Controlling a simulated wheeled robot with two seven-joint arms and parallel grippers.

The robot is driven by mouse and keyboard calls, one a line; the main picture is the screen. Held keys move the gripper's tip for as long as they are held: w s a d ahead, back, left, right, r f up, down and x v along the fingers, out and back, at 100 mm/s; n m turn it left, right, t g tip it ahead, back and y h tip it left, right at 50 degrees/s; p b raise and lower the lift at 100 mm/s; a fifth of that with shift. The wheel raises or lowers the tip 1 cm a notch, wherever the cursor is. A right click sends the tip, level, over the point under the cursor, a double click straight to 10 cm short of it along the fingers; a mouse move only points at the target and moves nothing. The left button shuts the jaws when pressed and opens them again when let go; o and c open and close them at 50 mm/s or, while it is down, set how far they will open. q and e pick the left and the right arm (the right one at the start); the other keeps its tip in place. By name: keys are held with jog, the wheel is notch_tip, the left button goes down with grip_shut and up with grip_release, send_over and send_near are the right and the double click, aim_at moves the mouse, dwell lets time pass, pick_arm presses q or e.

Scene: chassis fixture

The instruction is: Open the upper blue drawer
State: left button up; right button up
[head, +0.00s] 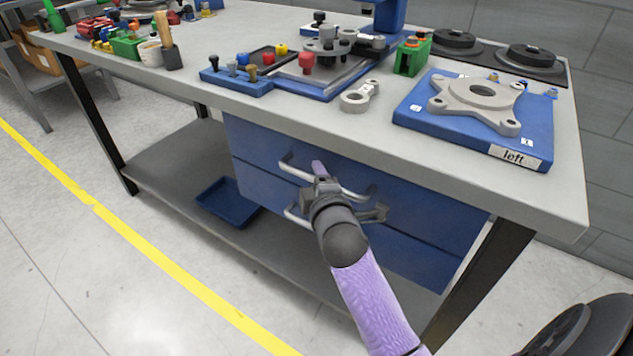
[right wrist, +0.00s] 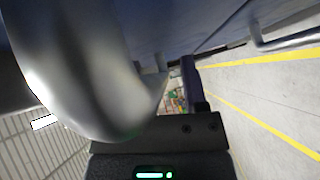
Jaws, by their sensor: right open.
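The upper blue drawer (head: 425,212) is under the workbench, its front level with the lower drawer (head: 410,248), so it looks shut. Its silver bar handle (head: 297,172) shows on both sides of my right gripper (head: 320,173). My right gripper is open at the middle of this handle, with a purple fingertip near the drawer front. In the right wrist view, a large silver curved bar (right wrist: 85,70), likely the handle, is very close and covers the left part. A purple finger (right wrist: 190,85) shows beside it. I cannot tell whether they touch. My left gripper is not in view.
The lower drawer's handle (head: 292,213) lies just below my gripper. The workbench top (head: 330,120) overhangs the drawers and carries a blue plate marked left (head: 420,110) and several parts. A blue tray (head: 225,203) sits on the lower shelf (head: 160,165). The floor in front is clear.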

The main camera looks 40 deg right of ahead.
grip_shut()
dwell(0.9)
dwell(0.4)
